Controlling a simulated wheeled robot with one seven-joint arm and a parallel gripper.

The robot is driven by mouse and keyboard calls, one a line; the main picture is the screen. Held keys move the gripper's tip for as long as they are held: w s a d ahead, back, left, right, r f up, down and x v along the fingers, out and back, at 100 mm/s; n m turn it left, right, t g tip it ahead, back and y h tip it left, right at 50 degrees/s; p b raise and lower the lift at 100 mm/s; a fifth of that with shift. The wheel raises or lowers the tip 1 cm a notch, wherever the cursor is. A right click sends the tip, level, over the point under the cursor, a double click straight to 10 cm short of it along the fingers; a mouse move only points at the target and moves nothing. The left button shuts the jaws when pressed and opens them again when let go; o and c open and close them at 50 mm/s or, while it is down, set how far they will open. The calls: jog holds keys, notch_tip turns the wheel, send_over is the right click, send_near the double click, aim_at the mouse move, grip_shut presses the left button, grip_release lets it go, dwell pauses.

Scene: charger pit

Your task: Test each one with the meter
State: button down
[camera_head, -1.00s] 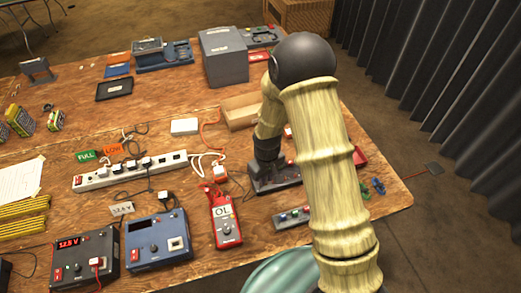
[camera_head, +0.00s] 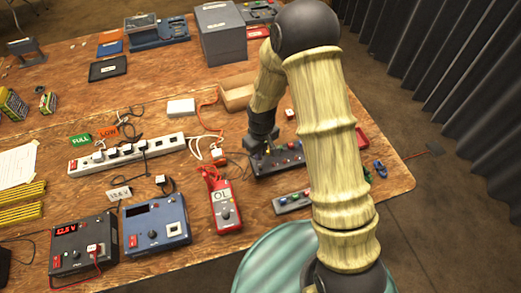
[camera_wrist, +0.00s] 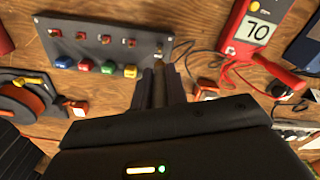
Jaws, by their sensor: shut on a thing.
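My gripper (camera_wrist: 160,88) is shut at the end of a dark grey panel (camera_wrist: 98,20), on a small thing hidden between its fingers. The panel carries a row of red pieces and blue, red, green and yellow blocks (camera_wrist: 107,68). In the head view my gripper (camera_head: 263,147) is at the panel's left end, with a bit of yellow beside its tip. The red meter (camera_head: 226,213) lies left of the panel, its display reading OL; it also shows upside down in the wrist view (camera_wrist: 246,45). Red leads run from its top.
A white power strip (camera_head: 125,153) with plugs lies left, near green FULL (camera_head: 81,140) and orange LOW (camera_head: 108,131) cards. Blue (camera_head: 156,225) and black (camera_head: 84,245) display boxes stand in front. A grey strip with coloured buttons (camera_head: 290,203) lies right of the meter.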

aim_at(260, 166)
jog(key=shift+f+b, duration=1.4)
jog(key=shift+f, duration=0.85)
jog(key=shift+f+b, duration=0.4)
jog(key=shift+f, duration=0.5)
dwell(1.5)
jog(key=c, duration=1.3)
grip_release()
jog(key=shift+o, duration=0.3)
jog(key=shift+o, duration=1.2)
jog(key=shift+r+p, duration=2.95)
jog(key=shift+r, duration=0.85)
